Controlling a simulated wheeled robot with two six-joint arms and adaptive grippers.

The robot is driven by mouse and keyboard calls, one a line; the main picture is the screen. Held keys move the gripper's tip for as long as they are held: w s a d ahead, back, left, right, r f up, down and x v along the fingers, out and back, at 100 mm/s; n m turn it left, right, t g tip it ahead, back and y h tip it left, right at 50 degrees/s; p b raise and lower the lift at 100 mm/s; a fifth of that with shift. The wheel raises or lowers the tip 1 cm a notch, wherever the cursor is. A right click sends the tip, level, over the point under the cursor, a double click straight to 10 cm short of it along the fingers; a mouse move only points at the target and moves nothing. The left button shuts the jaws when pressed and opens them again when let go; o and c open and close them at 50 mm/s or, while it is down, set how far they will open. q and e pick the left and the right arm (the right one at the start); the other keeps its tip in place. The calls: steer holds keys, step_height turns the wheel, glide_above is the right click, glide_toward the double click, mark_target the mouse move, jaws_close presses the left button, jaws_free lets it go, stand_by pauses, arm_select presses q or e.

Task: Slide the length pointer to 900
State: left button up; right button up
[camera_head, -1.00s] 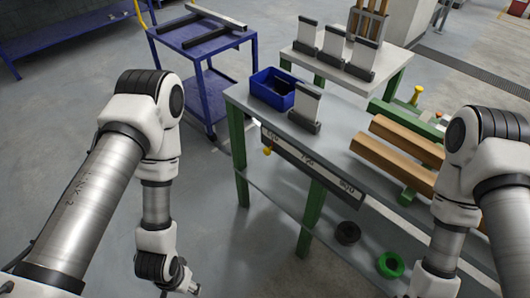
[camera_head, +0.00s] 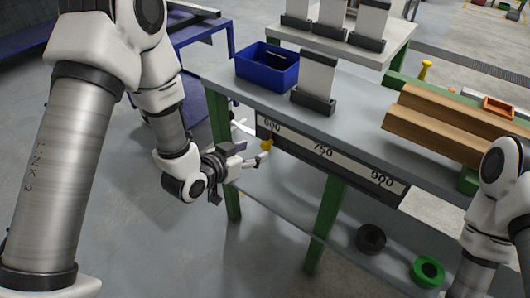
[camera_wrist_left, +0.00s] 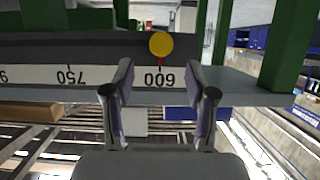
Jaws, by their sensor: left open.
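The length pointer is a yellow knob (camera_head: 266,146) with a red needle, at the left end of the white scale (camera_head: 323,151) on the table's front edge. In the left wrist view, where the numbers look upside down, the knob (camera_wrist_left: 160,45) and its needle are at the 600 mark. The 900 mark (camera_head: 382,180) is near the scale's right end. My left gripper (camera_head: 262,157) is just in front of the knob. In the wrist view its open fingers (camera_wrist_left: 159,75) stand either side of the 600 mark, with the knob beyond them, apparently not gripped. My right gripper is out of view.
A blue bin (camera_head: 267,66) and an upright plate in a dark holder (camera_head: 315,82) stand on the table. Brown beams (camera_head: 445,125) lie at right. Black and green rings (camera_head: 428,271) are on the lower shelf. The space before the scale looks clear.

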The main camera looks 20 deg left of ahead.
mark_target(264, 146)
arm_select(q)
steer(key=x, duration=0.6)
steer(key=shift+a+f, duration=0.1)
jaws_close()
